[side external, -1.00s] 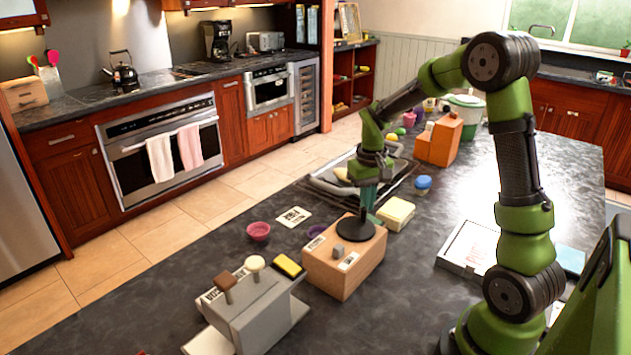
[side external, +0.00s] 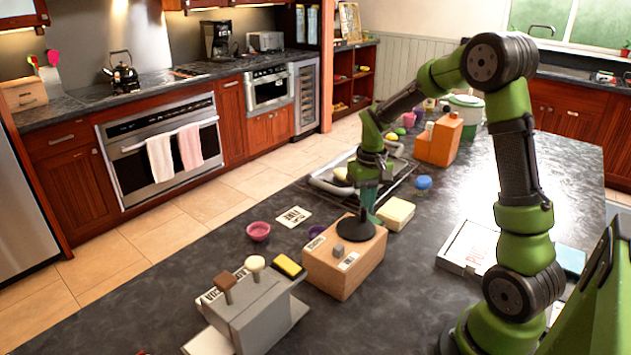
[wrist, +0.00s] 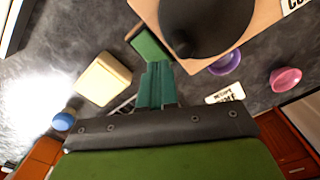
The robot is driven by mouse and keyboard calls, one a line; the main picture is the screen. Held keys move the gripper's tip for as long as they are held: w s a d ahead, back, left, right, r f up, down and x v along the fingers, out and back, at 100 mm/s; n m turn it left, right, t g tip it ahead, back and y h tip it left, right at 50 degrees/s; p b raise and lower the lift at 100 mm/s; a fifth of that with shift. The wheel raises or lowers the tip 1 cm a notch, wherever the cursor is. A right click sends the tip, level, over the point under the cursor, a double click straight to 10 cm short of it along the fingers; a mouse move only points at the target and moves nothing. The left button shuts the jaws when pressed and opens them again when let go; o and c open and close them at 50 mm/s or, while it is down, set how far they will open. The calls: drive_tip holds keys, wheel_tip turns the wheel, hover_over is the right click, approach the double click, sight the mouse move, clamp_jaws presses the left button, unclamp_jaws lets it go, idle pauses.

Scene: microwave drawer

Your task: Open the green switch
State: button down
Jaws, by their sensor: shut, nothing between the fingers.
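A wooden box (side external: 335,268) with a black round-based piece (side external: 341,236) on top stands on the dark counter. In the wrist view, a flat green piece (wrist: 151,46) sits at the edge of the wooden box (wrist: 144,8); it looks like the green switch. My gripper (side external: 368,205) points down behind the box in the side view, and its lower end is partly hidden by the black piece. In the wrist view, my teal fingers (wrist: 155,68) are shut and empty, right beside the green piece. I cannot tell whether they touch it.
A cream block (side external: 396,213) lies right of my gripper. A dish rack (side external: 330,182) stands behind it, and an orange box (side external: 438,140) farther back. A grey box with levers (side external: 258,308) is at front left. A pink bowl (side external: 258,231) sits at the left edge.

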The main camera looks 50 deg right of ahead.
drive_tip(key=shift+f, duration=0.85)
drive_tip(key=shift+r, duration=3.55)
drive_tip(key=shift+a+f, duration=0.1)
drive_tip(key=shift+f, duration=0.2)
drive_tip(key=s+a+r+n+t+y, duration=0.1)
drive_tip(key=s+a+r+t, duration=0.2)
drive_tip(key=a, duration=0.6)
drive_tip(key=s+a+r+n+t+y, duration=0.1)
drive_tip(key=s+a+r+t, duration=0.3)
drive_tip(key=s+a+r, duration=0.3)
drive_tip(key=s+a, duration=0.2)
drive_tip(key=a, duration=0.1)
drive_tip(key=shift+a, duration=0.25)
